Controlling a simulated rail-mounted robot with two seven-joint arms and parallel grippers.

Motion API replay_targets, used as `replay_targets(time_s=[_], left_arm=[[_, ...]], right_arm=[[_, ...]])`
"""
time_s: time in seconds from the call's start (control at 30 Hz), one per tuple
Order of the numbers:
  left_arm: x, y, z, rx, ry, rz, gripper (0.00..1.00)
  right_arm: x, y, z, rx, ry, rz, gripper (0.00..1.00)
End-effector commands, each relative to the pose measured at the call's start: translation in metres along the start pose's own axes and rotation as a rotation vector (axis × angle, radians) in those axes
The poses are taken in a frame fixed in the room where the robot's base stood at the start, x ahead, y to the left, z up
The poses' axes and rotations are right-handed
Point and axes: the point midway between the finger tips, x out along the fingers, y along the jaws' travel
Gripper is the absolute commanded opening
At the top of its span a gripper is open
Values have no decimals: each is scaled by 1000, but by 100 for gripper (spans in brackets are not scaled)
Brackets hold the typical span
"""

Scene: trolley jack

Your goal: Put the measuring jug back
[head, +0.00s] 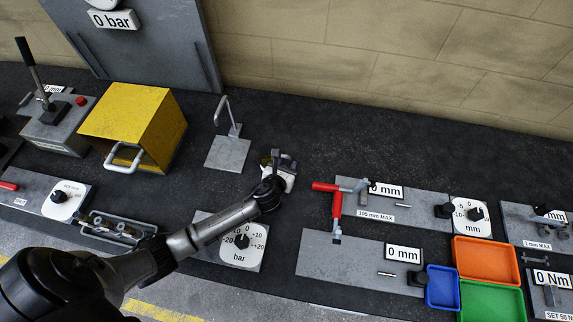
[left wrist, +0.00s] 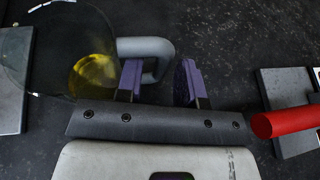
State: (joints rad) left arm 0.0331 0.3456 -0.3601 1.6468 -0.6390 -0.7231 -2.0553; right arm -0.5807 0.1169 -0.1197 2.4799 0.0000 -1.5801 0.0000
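The measuring jug (left wrist: 55,50) shows at the upper left of the left wrist view as a dark see-through round vessel. Yellow shows inside it, and a grey loop handle (left wrist: 165,52) is on its right side. My left gripper (left wrist: 160,82) has its two purple fingers apart, with the outer bar of the handle between or just beyond them. Gaps show beside the bar, so the fingers do not look closed on it. In the head view my left gripper (head: 280,160) is low over the black bench, and it mostly hides the jug. My right gripper is not in view.
A grey plate with a bent hook (head: 228,150) stands just left of my left gripper. Coloured trays (head: 485,260) are at right.

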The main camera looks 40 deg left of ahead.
Motion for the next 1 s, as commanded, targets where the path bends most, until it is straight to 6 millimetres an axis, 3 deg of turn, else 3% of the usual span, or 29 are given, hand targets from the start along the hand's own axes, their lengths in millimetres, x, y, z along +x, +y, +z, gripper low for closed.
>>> replay_targets(time_s=[0.37,1.0], left_arm=[[-4,0,3,0,-1,-1,39],[-106,0,2,0,0,0,39]], right_arm=[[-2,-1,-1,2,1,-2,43],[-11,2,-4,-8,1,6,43]])
